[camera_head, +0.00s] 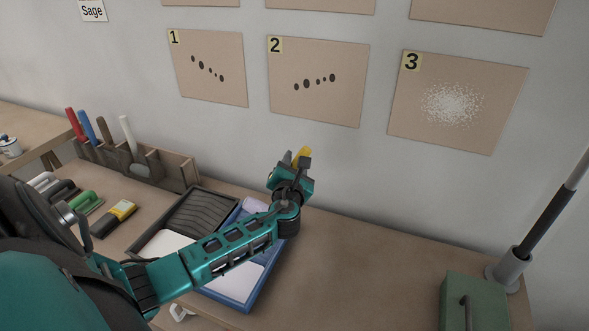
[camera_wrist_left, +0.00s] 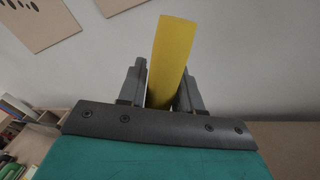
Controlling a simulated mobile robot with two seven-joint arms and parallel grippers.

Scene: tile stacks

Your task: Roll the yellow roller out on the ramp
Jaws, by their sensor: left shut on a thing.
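The yellow roller (camera_wrist_left: 172,55) is between the fingers of my left gripper (camera_wrist_left: 163,85) in the left wrist view, and the gripper is shut on it. In the head view a small part of the roller (camera_head: 301,154) shows above my left gripper (camera_head: 296,165), which is raised near the wall behind the bench. The dark ribbed ramp tray (camera_head: 192,215) lies on the bench, left of my left forearm. A blue tray (camera_head: 262,285) beside it is partly hidden by the forearm. My right gripper does not show.
A wooden rack (camera_head: 170,168) with several upright tools stands at the back left. A yellow and black tool (camera_head: 114,218) and a green-handled one (camera_head: 86,202) lie at left. A green box (camera_head: 474,301) and a pole stand (camera_head: 508,268) are at right. The middle right bench is clear.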

